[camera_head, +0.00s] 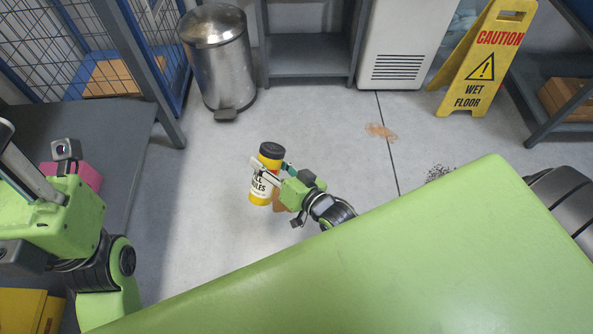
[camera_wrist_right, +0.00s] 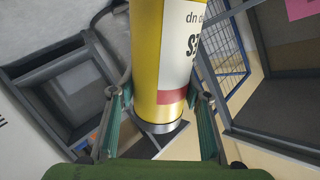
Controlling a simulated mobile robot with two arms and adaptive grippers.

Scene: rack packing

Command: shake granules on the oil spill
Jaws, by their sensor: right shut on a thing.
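A yellow canister (camera_head: 261,188) with a black lid and a white label is upright or nearly so in the head view. My right gripper (camera_head: 270,172) is shut on it, and it appears held above the floor. In the right wrist view the canister (camera_wrist_right: 163,60) stands between the two fingers of my right gripper (camera_wrist_right: 158,112). A brownish smear (camera_head: 381,132) and a patch of dark specks (camera_head: 438,172) lie on the floor right of the canister; I cannot tell which is oil. My left gripper (camera_head: 18,165) is at the left edge, its fingers partly out of frame.
A steel pedal bin (camera_head: 220,62) and a grey shelf (camera_head: 308,60) stand at the back. A yellow wet floor sign (camera_head: 482,68) stands at the back right. A grey table (camera_head: 125,125) is at the left. An orange-brown patch (camera_head: 279,200) shows behind the canister. The middle floor is largely clear.

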